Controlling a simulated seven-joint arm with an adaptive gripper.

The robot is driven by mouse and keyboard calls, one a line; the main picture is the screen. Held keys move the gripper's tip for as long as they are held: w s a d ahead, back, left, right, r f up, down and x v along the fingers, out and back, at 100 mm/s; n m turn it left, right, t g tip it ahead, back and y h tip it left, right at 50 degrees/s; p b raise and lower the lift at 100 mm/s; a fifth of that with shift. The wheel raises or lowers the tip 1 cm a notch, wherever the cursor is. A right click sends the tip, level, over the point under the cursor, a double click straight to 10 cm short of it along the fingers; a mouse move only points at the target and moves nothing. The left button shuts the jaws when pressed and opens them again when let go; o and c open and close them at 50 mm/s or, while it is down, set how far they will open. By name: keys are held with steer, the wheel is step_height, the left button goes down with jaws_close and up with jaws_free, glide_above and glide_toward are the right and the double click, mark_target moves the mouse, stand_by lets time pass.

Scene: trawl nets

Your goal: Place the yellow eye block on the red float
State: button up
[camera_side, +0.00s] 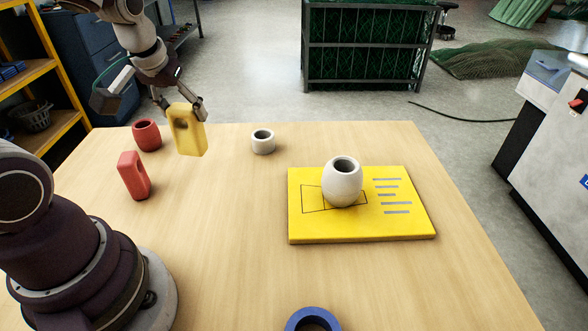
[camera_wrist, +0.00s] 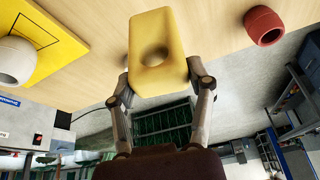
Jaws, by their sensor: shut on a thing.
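The yellow eye block (camera_side: 189,137), a slab with a round hole, is held upright above the table by my gripper (camera_side: 181,105). In the wrist view, the yellow eye block (camera_wrist: 158,75) sits between the two fingers of my gripper (camera_wrist: 160,88), which are shut on its sides. The red float (camera_side: 147,135), a short barrel with an open top, stands on the table to the left of the held block in the side view. The red float (camera_wrist: 264,27) also shows at the upper right of the wrist view.
A red eye block (camera_side: 134,176) stands in front of the red float. A small white ring (camera_side: 263,142) stands to the right. A white float (camera_side: 342,182) stands on a yellow board (camera_side: 406,224). A blue ring (camera_side: 313,319) is at the front edge. The table (camera_side: 225,230) is clear in the middle.

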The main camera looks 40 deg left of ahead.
steer(key=s+a+r+n+g+y, duration=0.1)
steer(key=s+a+r+n+g, duration=0.1)
steer(key=s+a+n, duration=0.65)
steer(key=shift+m, duration=0.85)
steer(key=shift+w+a+f, duration=0.8)
steer(key=shift+w+a, duration=0.5)
steer(key=shift+a, duration=1.2)
steer(key=shift+w+a+f, duration=0.85)
steer(key=shift+w+a, duration=0.45)
steer(key=shift+a, duration=1.15)
steer(key=shift+w+a+f, duration=0.8)
steer(key=shift+w+a, duration=0.5)
steer(key=shift+a, duration=1.2)
steer(key=shift+f, duration=0.15)
steer(key=o, duration=1.2)
steer(key=shift+o, duration=0.2)
